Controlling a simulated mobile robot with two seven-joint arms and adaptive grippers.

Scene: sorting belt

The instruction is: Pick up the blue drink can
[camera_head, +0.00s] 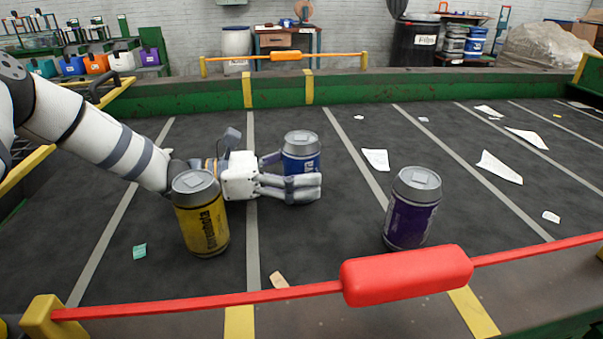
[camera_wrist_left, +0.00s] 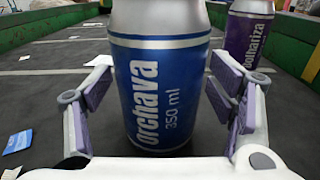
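The blue drink can (camera_head: 301,150) with a silver top stands upright on the dark belt. My left gripper (camera_head: 292,172) reaches it from the left, low down, with one finger in front of the can and one behind. In the left wrist view the blue can (camera_wrist_left: 165,95) fills the middle, its label reading "Orchava 350 ml". The left gripper's fingers (camera_wrist_left: 160,85) are spread on both sides of the can, with a narrow gap showing on each side. The can's lower front is hidden by a finger in the head view. My right gripper is not in view.
A yellow can (camera_head: 203,222) stands close in front of my left wrist. A purple can (camera_head: 411,210) stands to the right, also in the left wrist view (camera_wrist_left: 246,38). Paper scraps (camera_head: 499,167) lie about. A red bar (camera_head: 406,275) crosses the near edge.

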